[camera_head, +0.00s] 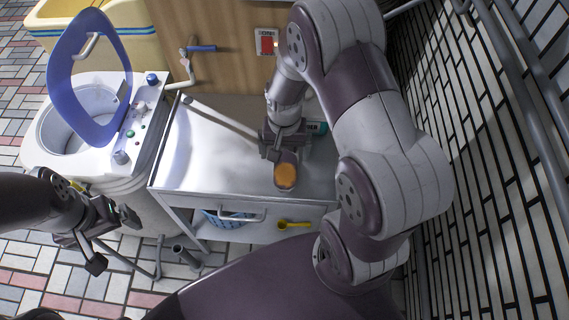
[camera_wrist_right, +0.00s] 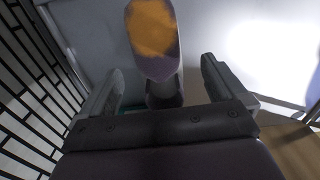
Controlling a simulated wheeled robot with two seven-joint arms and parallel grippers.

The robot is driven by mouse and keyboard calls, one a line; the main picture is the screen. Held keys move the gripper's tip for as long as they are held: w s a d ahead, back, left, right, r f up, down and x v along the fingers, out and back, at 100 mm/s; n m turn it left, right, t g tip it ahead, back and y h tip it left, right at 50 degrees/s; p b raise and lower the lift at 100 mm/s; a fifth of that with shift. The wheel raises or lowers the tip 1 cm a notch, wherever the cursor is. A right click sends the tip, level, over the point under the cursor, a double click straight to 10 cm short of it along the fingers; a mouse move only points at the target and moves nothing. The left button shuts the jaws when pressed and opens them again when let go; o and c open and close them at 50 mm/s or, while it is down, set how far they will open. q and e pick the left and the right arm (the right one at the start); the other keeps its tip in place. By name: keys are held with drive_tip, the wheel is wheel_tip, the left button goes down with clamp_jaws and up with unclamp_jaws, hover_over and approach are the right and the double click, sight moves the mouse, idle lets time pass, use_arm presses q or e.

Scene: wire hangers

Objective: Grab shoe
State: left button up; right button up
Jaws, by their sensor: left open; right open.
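The shoe (camera_head: 285,176), with an orange patch on a dark, greyish body, is on the metal counter top near its front edge. My right gripper (camera_head: 279,146) is low over the counter, just behind the shoe, pointing down. In the right wrist view the shoe (camera_wrist_right: 153,40) reaches up from between the two spread fingers, with a visible gap on each side. Part of it is hidden close to the gripper. My left gripper (camera_head: 112,238) is open and empty, low at the left, in front of the washing machine and away from the shoe.
A washing machine (camera_head: 60,130) with its blue lid up stands left of the counter (camera_head: 200,150). A pale rod lies across the counter. A teal item (camera_head: 318,128) sits beside my right gripper. A blue basket and a yellow item (camera_head: 295,225) are below. A tiled wall closes the right side.

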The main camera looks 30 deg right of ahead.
sight(286, 158)
drive_tip(key=f, duration=0.5)
drive_tip(key=shift+d+b, duration=0.2)
drive_tip(key=shift+b, duration=0.2)
drive_tip(key=c, duration=1.2)
drive_tip(key=shift+r, duration=0.1)
